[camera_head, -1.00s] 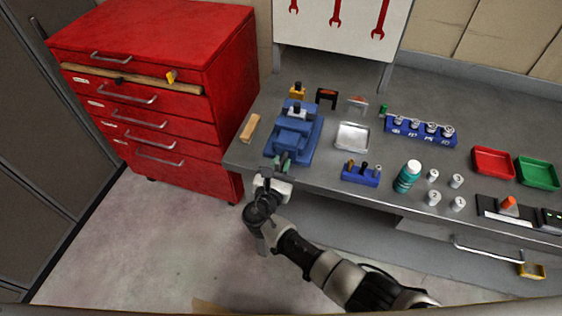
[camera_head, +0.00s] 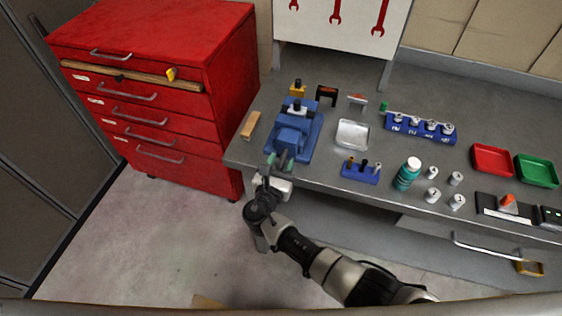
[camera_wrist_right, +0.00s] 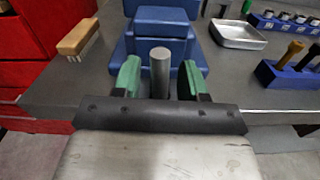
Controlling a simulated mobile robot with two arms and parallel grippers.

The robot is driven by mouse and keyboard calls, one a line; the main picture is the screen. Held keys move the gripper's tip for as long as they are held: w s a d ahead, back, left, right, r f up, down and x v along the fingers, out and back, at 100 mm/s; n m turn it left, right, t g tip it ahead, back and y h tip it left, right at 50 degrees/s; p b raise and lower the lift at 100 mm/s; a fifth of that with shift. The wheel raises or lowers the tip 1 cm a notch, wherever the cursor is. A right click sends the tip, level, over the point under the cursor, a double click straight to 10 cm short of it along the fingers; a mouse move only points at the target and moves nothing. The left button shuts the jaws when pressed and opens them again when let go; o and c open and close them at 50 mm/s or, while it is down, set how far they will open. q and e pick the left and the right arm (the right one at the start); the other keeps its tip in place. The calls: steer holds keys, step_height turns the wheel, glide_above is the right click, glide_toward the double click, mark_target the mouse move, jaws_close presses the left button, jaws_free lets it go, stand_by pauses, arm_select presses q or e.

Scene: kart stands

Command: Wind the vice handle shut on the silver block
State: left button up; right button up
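The blue vice (camera_head: 291,138) stands at the front left of the bench, and its body also shows in the right wrist view (camera_wrist_right: 160,22). A small silver block (camera_head: 297,106) appears to sit at its jaws, near a dark part; its contact with the jaws is too small to tell. The vice handle shows as a grey round bar end (camera_wrist_right: 160,70) in the right wrist view. My right gripper (camera_wrist_right: 160,82) is open, its green fingertips on either side of this bar with gaps showing. In the head view my right gripper (camera_head: 279,162) is at the vice's front. My left gripper is out of view.
A wooden brush (camera_head: 250,125) lies left of the vice. A silver tray (camera_head: 352,134) and a blue holder (camera_head: 361,171) stand to its right. The red drawer cabinet (camera_head: 170,90) stands left of the bench. Floor in front is clear.

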steer(key=shift+r, duration=0.1)
steer(key=b+v, duration=0.1)
steer(key=v, duration=0.9)
steer(key=shift+s+a+b, duration=0.15)
steer(key=shift+s+b, duration=0.2)
steer(key=shift+s, duration=0.05)
steer(key=shift+c, duration=0.3)
